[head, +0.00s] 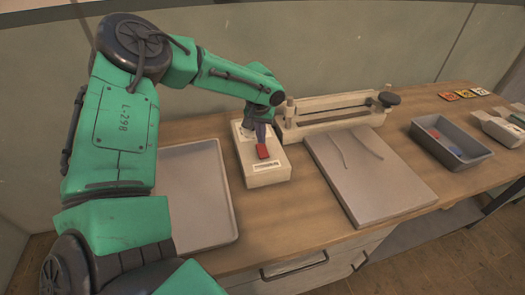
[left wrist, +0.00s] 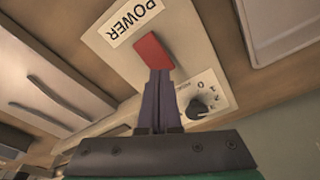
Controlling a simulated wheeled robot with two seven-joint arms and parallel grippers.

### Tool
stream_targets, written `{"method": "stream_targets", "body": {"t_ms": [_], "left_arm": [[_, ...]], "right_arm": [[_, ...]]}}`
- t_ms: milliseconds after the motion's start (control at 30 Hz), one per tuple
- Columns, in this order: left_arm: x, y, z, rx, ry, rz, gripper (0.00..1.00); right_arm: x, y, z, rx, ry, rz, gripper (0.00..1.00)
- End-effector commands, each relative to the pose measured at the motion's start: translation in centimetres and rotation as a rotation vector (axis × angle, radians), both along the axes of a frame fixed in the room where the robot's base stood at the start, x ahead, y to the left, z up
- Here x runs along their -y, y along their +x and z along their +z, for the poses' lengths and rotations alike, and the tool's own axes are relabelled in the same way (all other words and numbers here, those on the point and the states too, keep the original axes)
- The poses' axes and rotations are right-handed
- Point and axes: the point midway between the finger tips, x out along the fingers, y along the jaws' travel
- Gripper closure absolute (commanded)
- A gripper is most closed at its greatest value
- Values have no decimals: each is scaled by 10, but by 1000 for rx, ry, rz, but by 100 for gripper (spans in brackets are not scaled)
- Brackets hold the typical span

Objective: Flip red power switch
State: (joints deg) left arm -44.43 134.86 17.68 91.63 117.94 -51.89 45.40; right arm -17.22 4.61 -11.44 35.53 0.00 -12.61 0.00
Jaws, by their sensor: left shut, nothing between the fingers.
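The red power switch (head: 262,151) sits on a cream control box (head: 268,175) on the table, right of the grey tray. In the left wrist view the red switch (left wrist: 150,50) lies below the POWER label (left wrist: 134,22). My left gripper (head: 260,132) is shut and empty, pointing down at the box. In the left wrist view its closed fingertips (left wrist: 159,74) are at the lower edge of the switch and look to be touching it or very close. A black dial (left wrist: 198,107) is on the same box. My right gripper is not in view.
A grey tray (head: 200,215) lies left of the box. A sealing device (head: 330,118) stands behind it, and a grey flat panel (head: 370,185) lies to the right. Drawers (head: 300,270) are below the table's front edge.

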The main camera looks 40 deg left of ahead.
Motion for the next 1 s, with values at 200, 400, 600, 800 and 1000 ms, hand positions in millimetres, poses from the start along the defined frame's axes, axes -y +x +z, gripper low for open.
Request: {"method": "stream_targets", "body": {"t_ms": [200, 400, 600, 800, 1000], "left_arm": [[0, 0, -4, 0, 0, 0, 100], [0, 0, -7, 0, 0, 0, 100], [0, 0, -10, 0, 0, 0, 100], [0, 0, -13, -1, 0, 0, 100], [0, 0, -16, -1, 0, 0, 100]], "right_arm": [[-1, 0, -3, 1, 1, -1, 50], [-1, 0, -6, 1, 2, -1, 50], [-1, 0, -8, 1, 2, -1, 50], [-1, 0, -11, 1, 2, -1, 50], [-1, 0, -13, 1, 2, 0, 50]]}}
